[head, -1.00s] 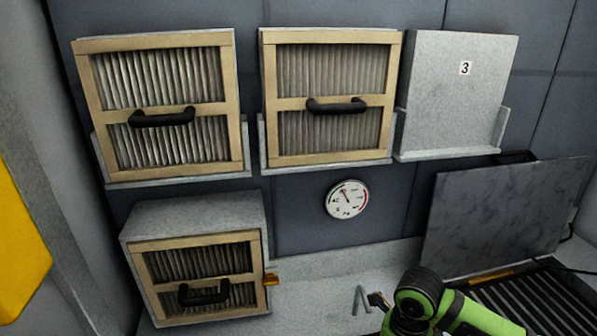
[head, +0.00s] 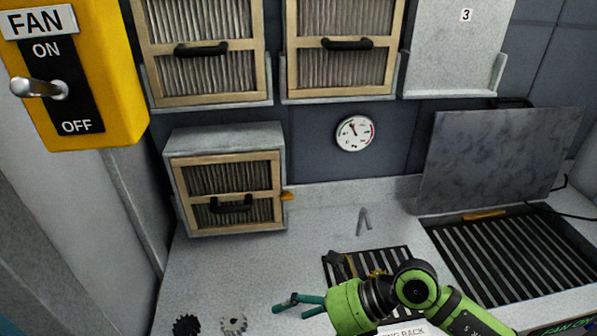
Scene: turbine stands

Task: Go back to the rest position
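In the head view the green and black links of my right arm (head: 345,308) reach in from the lower right and bend over the front of the workbench (head: 255,265). I see no fingertips of the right gripper; the links run off or hide it at the bottom edge. My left arm and gripper are not in view. A slatted black rack (head: 398,255) lies partly behind my arm, with small dark and brass-coloured items on it that I cannot make out.
A yellow FAN switch box (head: 118,75) stands close at the upper left. Filter boxes (head: 205,55) hang on the wall; another (head: 230,190) stands on the bench. Gears (head: 233,322) and teal-handled pliers (head: 298,300) lie at the front. A grey lid (head: 495,160) leans behind a grille (head: 515,260).

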